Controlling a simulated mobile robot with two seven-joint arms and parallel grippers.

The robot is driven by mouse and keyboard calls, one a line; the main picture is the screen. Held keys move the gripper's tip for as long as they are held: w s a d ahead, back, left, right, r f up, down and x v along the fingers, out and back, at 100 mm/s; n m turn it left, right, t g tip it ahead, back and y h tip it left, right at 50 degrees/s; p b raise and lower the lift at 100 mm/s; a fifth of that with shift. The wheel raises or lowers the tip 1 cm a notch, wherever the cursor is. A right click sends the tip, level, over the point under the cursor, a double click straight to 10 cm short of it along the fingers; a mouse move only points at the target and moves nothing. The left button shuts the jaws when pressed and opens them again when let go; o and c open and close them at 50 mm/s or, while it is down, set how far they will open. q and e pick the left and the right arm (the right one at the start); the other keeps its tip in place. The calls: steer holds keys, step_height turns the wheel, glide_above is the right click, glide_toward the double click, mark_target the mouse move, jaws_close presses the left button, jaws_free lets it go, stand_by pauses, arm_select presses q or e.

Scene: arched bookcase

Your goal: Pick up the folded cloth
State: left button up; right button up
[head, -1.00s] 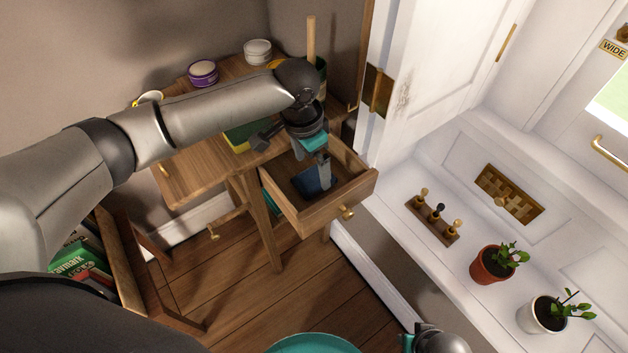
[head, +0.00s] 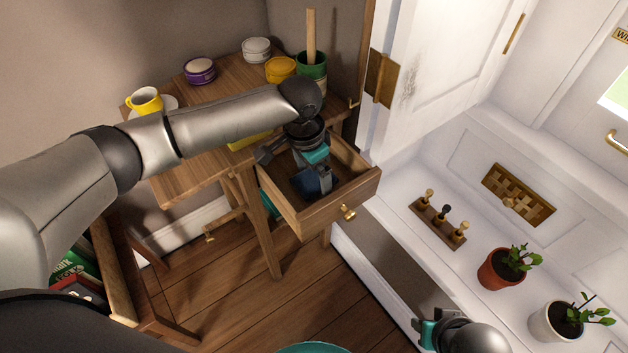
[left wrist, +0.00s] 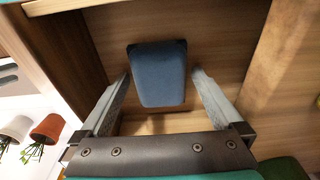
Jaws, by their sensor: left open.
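The folded cloth (left wrist: 158,75) is a small dark blue pad lying in the open wooden drawer. In the head view the cloth (head: 308,184) is partly hidden by my left gripper (head: 318,184), which reaches down into the drawer. In the left wrist view my left gripper (left wrist: 160,100) is open, with one finger on each side of the cloth's near part and gaps between fingers and cloth. The drawer (head: 318,216) is pulled out of the wooden desk. My right gripper (head: 428,333) is at the bottom of the head view, away from the cloth; its fingers are unclear.
The drawer walls stand close around my left gripper. On the desk (head: 188,180) are a yellow cup (head: 144,99), a purple tin (head: 200,70) and a green pot (head: 313,66). Potted plants (head: 502,268) and a peg rack (head: 438,223) stand on the white ledge at right.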

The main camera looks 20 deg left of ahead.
arm_select(q)
steer(key=shift+c, duration=0.2)
steer(key=c, duration=1.2)
steer(key=shift+r, duration=0.1)
